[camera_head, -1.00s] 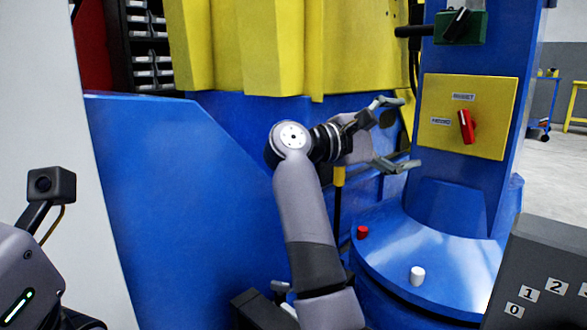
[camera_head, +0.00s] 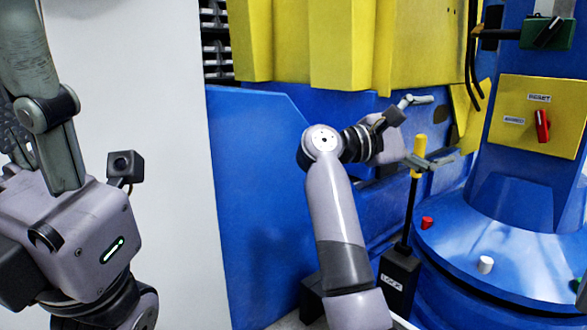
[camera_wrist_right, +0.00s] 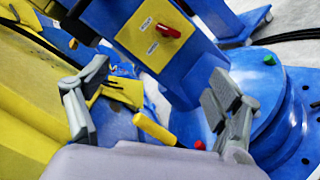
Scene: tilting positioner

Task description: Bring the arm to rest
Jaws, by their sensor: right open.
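My right arm reaches up through the middle of the head view. In the right wrist view, the gripper (camera_wrist_right: 155,90) also shows wide open and empty. A yellow-topped lever (camera_head: 419,150) stands by the lower finger in the head view; I cannot tell whether they touch. My left gripper (camera_head: 45,120) shows large at the left edge, partly cut off, and its opening cannot be judged.
A blue column with a yellow switch panel (camera_head: 555,90) and red knob (camera_head: 542,125) stands at right. Its round blue base (camera_head: 455,245) carries a red button (camera_head: 427,223) and a white button (camera_head: 486,264). Blue and yellow machine panels (camera_head: 255,190) lie behind my right arm.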

